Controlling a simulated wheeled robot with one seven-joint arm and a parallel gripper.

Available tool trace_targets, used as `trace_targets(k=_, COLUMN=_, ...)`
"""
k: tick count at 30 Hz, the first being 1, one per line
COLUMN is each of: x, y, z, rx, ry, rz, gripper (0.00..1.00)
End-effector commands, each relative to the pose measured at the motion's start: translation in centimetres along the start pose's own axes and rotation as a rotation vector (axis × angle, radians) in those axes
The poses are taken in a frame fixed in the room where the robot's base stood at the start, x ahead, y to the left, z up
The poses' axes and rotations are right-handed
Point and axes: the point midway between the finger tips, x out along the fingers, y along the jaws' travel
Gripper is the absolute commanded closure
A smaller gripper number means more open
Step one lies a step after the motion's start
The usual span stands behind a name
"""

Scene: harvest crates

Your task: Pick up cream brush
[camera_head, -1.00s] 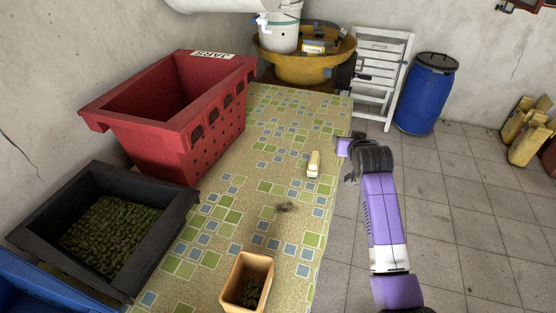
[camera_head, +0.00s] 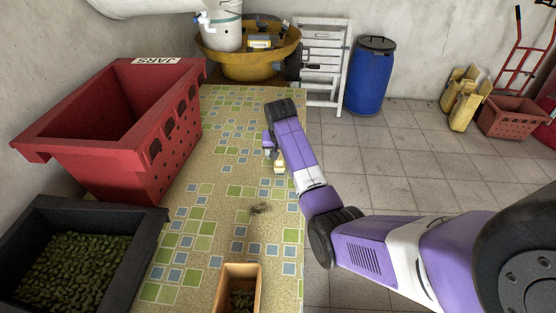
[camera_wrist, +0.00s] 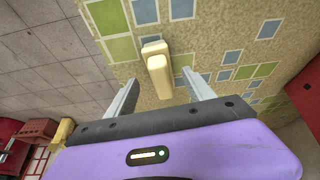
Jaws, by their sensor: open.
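The cream brush (camera_wrist: 159,75) lies on the patterned tabletop in the wrist view, seen end-on between and a little beyond my fingertips. In the head view only part of the brush (camera_head: 280,168) shows beside my wrist; the rest is hidden behind my arm. My gripper (camera_wrist: 158,92) is open and empty, with one grey finger on each side of the brush. In the head view my gripper (camera_head: 270,148) is over the right part of the table. I cannot tell how high it is above the brush, and I see no contact.
A red crate labelled JARS (camera_head: 105,150) and a black crate (camera_head: 150,225) of green produce stand along the left. A tan pot (camera_head: 259,280) is at the front. A yellow tub (camera_head: 262,65) is at the back. A dark clump (camera_head: 259,208) lies mid-table.

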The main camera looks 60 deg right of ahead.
Motion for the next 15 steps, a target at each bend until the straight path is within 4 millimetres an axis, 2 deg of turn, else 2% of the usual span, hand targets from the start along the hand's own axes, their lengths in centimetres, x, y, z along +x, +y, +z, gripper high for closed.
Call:
trace_targets(k=9, x=3.8, y=-0.3, z=-0.3, rx=-0.002, ry=-0.001, rz=0.001, gripper=0.38)
trace_targets(k=15, x=4.6, y=-0.3, z=-0.3, rx=-0.001, ry=0.001, rz=0.0, gripper=0.38)
